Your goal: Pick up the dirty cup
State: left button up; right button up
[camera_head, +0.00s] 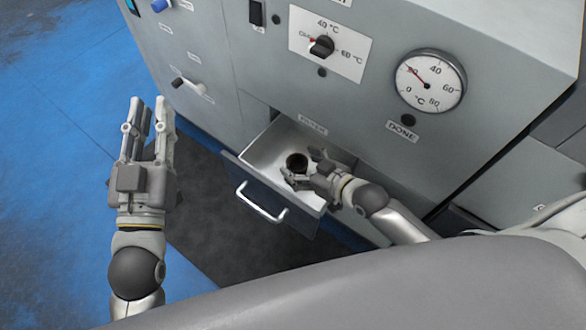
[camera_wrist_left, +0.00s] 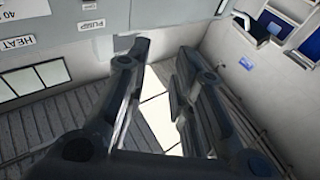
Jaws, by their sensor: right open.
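The cup (camera_head: 297,161) shows as a small dark round shape inside the open drawer (camera_head: 265,150) in the head view. Its outside is partly hidden by my right gripper. My right gripper (camera_head: 304,167) reaches into the drawer from the right. Its fingers are open, one on each side of the near right part of the cup; I cannot tell whether they touch it. My left gripper (camera_head: 148,112) is open and empty, far left of the drawer. Its spread fingers also show in the left wrist view (camera_wrist_left: 158,70).
The drawer front has a metal handle (camera_head: 262,203). The grey machine (camera_head: 385,140) stands behind and above the drawer, with a temperature knob (camera_head: 321,46) and a round gauge (camera_head: 430,80). Open blue floor (camera_head: 60,110) lies to the left.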

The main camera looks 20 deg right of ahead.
jog(key=shift+c, duration=0.4)
jog(key=shift+c, duration=2.5)
jog(key=c, duration=0.5)
pick_arm(q)
jog(key=shift+a+f, duration=0.2)
jog(key=shift+a, duration=0.8)
pick_arm(e)
jog(key=shift+c, duration=0.3)
jog(key=shift+r, duration=0.15)
